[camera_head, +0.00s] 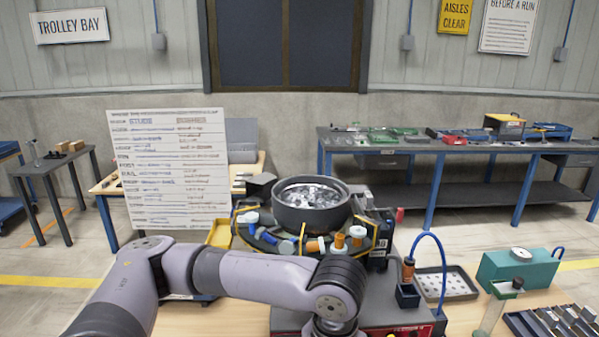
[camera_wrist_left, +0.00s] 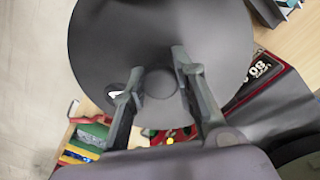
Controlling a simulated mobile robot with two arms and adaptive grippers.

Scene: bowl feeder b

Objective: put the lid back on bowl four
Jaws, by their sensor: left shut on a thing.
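A round grey bowl (camera_head: 310,210) stands open in the middle of the head view, with shiny metal parts inside. I cannot read a number on it. A large dark grey round lid (camera_wrist_left: 160,35) fills the upper middle of the left wrist view. My left gripper (camera_wrist_left: 158,82) has its two fingers on either side of the lid's round knob (camera_wrist_left: 160,83) and is shut on it. My right gripper is not in view.
Orange, white and blue fittings surround the bowl's base. A blue hooped cable and orange-handled tool (camera_head: 408,272) stand right of it, near a perforated tray (camera_head: 445,284) and teal box (camera_head: 518,268). A large white board (camera_head: 170,170) stands at the left.

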